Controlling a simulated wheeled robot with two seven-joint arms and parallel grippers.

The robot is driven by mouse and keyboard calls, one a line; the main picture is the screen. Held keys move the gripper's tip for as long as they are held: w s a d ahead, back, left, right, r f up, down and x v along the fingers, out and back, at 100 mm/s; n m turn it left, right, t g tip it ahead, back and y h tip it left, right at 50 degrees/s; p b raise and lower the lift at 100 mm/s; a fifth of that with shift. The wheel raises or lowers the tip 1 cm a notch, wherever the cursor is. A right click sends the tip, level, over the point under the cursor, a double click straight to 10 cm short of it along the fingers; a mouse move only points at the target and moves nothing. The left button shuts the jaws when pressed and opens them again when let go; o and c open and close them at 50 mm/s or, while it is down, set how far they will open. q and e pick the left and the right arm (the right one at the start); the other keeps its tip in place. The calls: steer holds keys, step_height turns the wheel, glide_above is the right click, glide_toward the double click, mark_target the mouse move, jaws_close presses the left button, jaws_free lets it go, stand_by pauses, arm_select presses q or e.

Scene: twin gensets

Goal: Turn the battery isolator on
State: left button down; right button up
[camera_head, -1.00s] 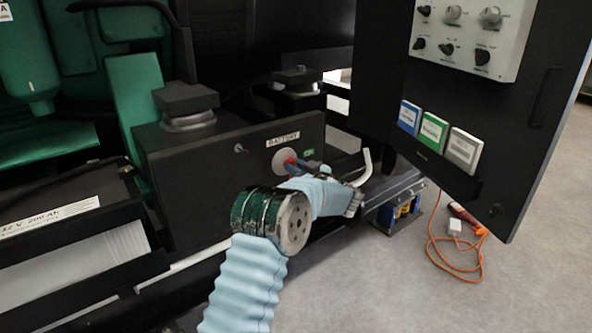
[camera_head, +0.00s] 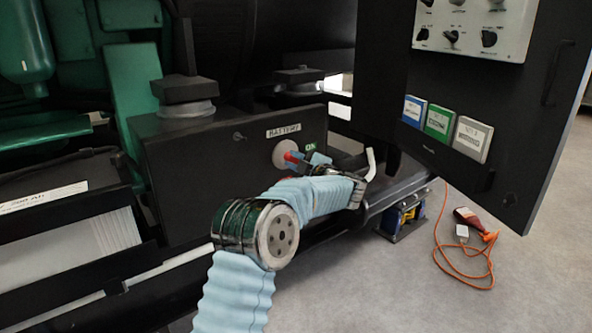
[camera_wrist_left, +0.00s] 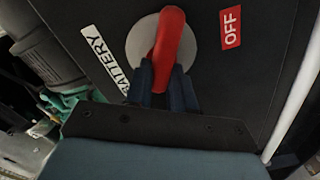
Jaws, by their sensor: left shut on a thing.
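The battery isolator is a red handle (camera_head: 292,157) on a round grey disc (camera_head: 281,153), mounted on the black box under a BATTERY label (camera_head: 283,131). A green ON label (camera_head: 311,147) sits to its right. My left gripper (camera_head: 301,161) reaches it from the right. In the left wrist view the red handle (camera_wrist_left: 169,42) stands in front of the grey disc (camera_wrist_left: 142,42), and my left gripper (camera_wrist_left: 163,88) is shut on its near end, a finger on each side. A red OFF label (camera_wrist_left: 230,27) shows to the right there. My right gripper is not in view.
An open black cabinet door (camera_head: 490,150) with a control panel (camera_head: 470,28) and several small coloured cards hangs at the right. A bent pale bar (camera_head: 370,165) shows close behind my left wrist.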

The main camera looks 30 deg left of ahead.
arm_select(q)
steer(key=n+b, duration=0.2)
steer(key=shift+a+f+n, duration=0.15)
steer(key=shift+f+n, duration=0.05)
steer(key=shift+n, duration=0.2)
steer(key=shift+r+n+b, duration=0.1)
steer(key=shift+n+b, duration=1.3)
steer(key=shift+n, duration=0.2)
steer(key=c, duration=1)
jaws_free()
steer(key=shift+o, duration=0.2)
steer(key=v, duration=1.4)
